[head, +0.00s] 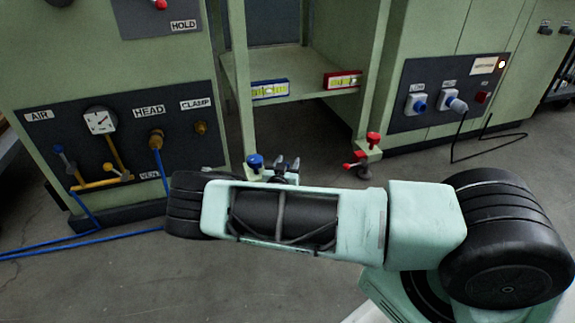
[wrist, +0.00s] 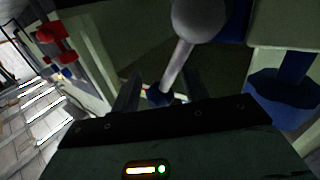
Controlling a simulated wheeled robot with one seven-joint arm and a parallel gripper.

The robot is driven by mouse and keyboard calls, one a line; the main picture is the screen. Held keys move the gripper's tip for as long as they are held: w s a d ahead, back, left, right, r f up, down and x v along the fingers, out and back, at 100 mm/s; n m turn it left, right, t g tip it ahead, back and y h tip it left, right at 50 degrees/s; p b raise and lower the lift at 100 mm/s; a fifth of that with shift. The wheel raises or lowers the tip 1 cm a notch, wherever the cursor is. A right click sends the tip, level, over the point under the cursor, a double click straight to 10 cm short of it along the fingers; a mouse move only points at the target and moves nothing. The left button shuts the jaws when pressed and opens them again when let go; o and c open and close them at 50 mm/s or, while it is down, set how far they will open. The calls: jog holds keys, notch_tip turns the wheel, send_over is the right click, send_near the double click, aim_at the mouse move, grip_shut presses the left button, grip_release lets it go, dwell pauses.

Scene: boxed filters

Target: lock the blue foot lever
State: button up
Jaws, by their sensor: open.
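In the head view, the blue foot's knob (head: 255,161) stands at the base of the left cabinet leg. My gripper (head: 286,165) is low beside it, to its right, with its fingers apart. The gripper and arm hide most of the blue foot there, including its lever. In the wrist view, my gripper (wrist: 160,86) is open, with a dark finger on each side of a small blue piece, which looks like the blue lever (wrist: 160,96). Contact cannot be told. The large blue knob (wrist: 285,97) is at the right.
The red foot's knob (head: 373,138) and its red lever (head: 353,165) are at the right leg. A blue hose (head: 130,238) lies on the floor at left.

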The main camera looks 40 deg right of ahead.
grip_shut()
jog(key=shift+p, duration=0.3)
jog(key=s+d+f+m+g+y+p, duration=0.1)
jog(key=d+f+m+y+p, duration=0.2)
jog(key=p, duration=1.1)
jog(key=shift+f+m+g+y, duration=0.3)
jog(key=shift+f+m+y, duration=1.75)
jog(key=shift+m, duration=0.55)
jog(key=shift+f, duration=0.2)
